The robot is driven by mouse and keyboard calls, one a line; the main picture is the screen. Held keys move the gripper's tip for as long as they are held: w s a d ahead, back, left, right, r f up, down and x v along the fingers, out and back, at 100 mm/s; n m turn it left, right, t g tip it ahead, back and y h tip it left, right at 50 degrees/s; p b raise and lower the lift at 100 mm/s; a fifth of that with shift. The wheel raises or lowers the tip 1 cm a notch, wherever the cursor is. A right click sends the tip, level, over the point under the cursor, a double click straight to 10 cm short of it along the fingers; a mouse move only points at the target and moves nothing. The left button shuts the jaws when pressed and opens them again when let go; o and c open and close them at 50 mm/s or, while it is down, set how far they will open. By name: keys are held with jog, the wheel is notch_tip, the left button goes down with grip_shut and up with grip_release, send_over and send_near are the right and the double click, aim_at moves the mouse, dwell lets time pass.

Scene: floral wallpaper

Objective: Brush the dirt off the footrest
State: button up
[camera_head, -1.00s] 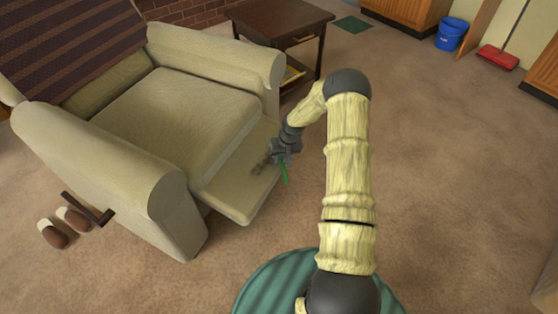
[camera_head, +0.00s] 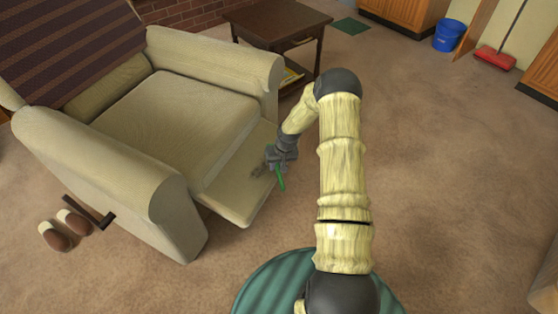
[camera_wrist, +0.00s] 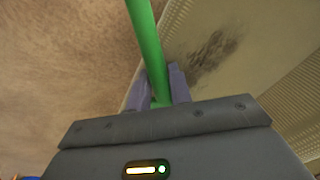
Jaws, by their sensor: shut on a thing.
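The beige armchair's footrest (camera_head: 238,187) is extended at its front, and it also shows in the wrist view (camera_wrist: 235,25). A dark dirt patch (camera_wrist: 212,50) lies on the footrest; in the head view it is partly hidden by my gripper. My gripper (camera_head: 273,163) is at the footrest's outer right edge, beside the dirt. Its two fingers (camera_wrist: 160,88) are shut on a green handle (camera_wrist: 146,40). The handle also shows in the head view (camera_head: 280,180), pointing down past the footrest's edge. The brush's bristle end is not clearly seen.
The armchair (camera_head: 165,115) has a lever (camera_head: 88,211) on its near side, with slippers (camera_head: 62,230) on the carpet. A dark side table (camera_head: 280,25) stands behind my arm. A blue bucket (camera_head: 449,36) and red broom (camera_head: 495,58) are far right.

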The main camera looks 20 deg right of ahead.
aim_at(270, 179)
jog(key=shift+s+a, duration=0.35)
jog(key=shift+a, duration=0.1)
jog(key=shift+s+a+p, duration=0.85)
jog(key=shift+s+a, duration=0.3)
jog(key=shift+a, duration=0.1)
jog(key=shift+s+a+p, duration=0.65)
jog(key=shift+s+a, duration=0.45)
jog(key=shift+a, duration=0.15)
jog(key=shift+s, duration=0.1)
jog(key=shift+s+a+p, duration=0.55)
jog(key=shift+s+a, duration=0.5)
jog(key=shift+a, duration=0.15)
